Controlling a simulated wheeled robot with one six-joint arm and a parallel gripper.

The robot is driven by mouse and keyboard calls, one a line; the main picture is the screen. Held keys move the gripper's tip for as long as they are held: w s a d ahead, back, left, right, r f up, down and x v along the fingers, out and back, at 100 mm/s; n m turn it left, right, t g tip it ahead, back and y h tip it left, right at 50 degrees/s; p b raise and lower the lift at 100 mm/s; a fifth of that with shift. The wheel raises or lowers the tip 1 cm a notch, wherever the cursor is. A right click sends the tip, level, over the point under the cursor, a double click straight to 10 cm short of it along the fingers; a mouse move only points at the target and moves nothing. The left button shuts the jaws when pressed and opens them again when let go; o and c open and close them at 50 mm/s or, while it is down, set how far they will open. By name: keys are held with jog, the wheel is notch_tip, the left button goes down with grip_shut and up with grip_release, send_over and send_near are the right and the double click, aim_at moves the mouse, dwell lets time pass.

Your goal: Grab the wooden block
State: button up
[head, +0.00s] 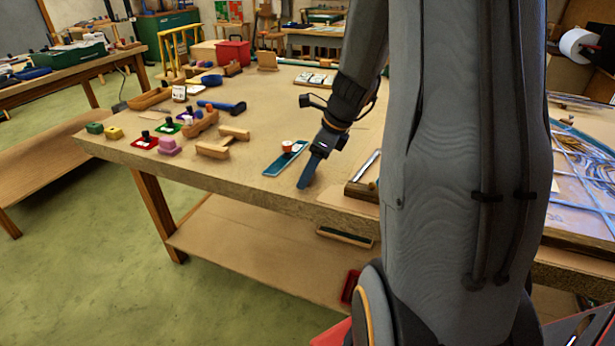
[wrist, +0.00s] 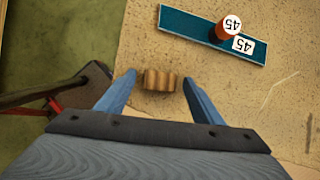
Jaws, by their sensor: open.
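A small wooden block (wrist: 159,80) with a ridged, wavy brown face lies on the tan tabletop near its edge in the wrist view. My gripper (wrist: 158,84) is open, its two blue fingers on either side of the block, with a visible gap on each side. Its height over the table is hard to tell. In the head view, my gripper (head: 310,172) points down over the front part of the workbench (head: 255,190), and I cannot make out the block there.
A teal strip (wrist: 180,27) carries an orange-brown cylinder (wrist: 228,27) and a tag marked 45, just beyond the fingers. Wooden pieces (head: 213,150) and small coloured items stand left on the bench. A leaded panel (head: 585,170) lies right. The bench's front edge is close.

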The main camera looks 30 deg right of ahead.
jog(key=shift+c, duration=0.2)
jog(key=c, duration=1.1)
jog(key=shift+r, duration=0.1)
